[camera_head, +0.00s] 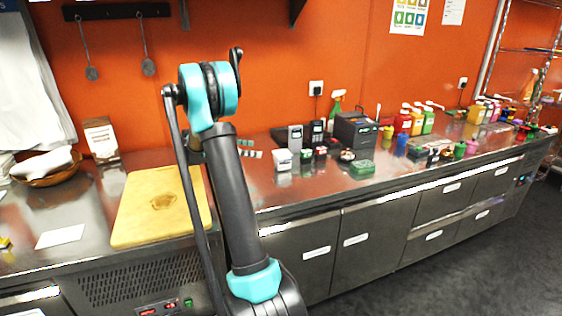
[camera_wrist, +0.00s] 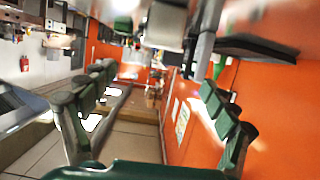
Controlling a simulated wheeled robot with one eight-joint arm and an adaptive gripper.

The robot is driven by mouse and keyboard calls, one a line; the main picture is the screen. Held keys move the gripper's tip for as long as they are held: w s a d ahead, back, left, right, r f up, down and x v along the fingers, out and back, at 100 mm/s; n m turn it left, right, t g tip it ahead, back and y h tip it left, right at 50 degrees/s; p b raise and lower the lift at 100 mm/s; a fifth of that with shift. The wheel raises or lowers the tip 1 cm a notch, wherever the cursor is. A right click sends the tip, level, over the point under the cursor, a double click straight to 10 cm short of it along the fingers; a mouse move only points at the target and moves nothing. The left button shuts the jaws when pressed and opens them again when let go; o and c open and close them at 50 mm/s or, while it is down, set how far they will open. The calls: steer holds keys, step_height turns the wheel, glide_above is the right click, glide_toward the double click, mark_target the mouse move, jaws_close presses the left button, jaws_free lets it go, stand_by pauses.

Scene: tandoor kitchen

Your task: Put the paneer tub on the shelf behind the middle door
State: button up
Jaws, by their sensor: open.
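A small white tub with a dark label (camera_head: 283,159) stands on the steel counter, right of the cutting board; its print is too small to read, so I cannot confirm it is the paneer tub. Under the counter are shut steel doors with white labels, one left (camera_head: 300,262) and one right of it (camera_head: 375,238); I cannot tell which is the middle door. The shelf behind is hidden. My gripper (camera_wrist: 157,88) is open and empty in the wrist view, its green and black fingers wide apart. In the head view my arm hides most of it; it is apart from the tub.
A wooden cutting board (camera_head: 150,222) lies left of my arm. Coloured bottles (camera_head: 403,122) line the back. Drawers (camera_head: 440,205) lie right of the doors. The floor (camera_head: 450,280) in front is clear.

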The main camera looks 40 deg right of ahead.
mark_target(281, 153)
steer(key=x, duration=1.3)
steer(key=shift+w+d+f, duration=0.1)
steer(key=shift+f, duration=0.2)
steer(key=c, duration=1.6)
steer(key=shift+r, duration=0.1)
